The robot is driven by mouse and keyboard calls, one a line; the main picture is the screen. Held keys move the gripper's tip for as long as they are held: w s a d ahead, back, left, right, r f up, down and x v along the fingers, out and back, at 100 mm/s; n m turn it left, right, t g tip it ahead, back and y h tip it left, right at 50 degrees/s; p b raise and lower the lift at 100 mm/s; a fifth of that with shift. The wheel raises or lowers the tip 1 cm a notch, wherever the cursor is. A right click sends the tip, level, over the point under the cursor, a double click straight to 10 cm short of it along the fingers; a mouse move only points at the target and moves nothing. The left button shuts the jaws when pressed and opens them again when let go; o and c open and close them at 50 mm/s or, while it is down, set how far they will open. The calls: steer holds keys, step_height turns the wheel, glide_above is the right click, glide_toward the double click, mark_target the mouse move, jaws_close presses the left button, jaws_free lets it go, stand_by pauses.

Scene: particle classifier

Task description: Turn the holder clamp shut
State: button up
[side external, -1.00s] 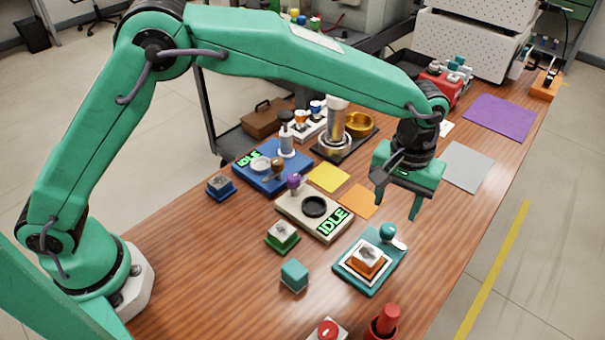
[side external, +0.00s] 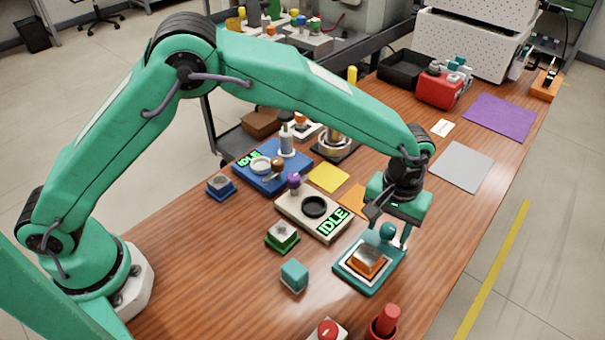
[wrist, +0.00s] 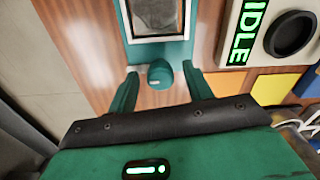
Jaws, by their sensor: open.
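The holder (side external: 372,289) is a teal plate with a white frame, lying on the table at front centre. An orange block (side external: 368,264) with a grey top sits inside the frame. The clamp's round teal knob (side external: 387,231) stands at the holder's back edge. In the wrist view the knob (wrist: 160,73) lies between my two fingertips, with a visible gap on each side. My gripper (side external: 392,226) is open, pointing down at the knob. Its fingers and body hide the white clamp lever in the side view. I cannot tell how deep the fingertips reach beside the knob.
A cream device (side external: 293,207) reading IDLE stands left of the holder, with a blue device (side external: 250,170) farther back. A teal cube (side external: 295,275) is at the left front. A red knob (side external: 328,331) and red cylinder (side external: 386,322) are in front. Table to the right is clear.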

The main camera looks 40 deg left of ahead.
steer(key=shift+c, duration=0.2)
steer(key=c, duration=0.9)
steer(key=shift+c, duration=0.2)
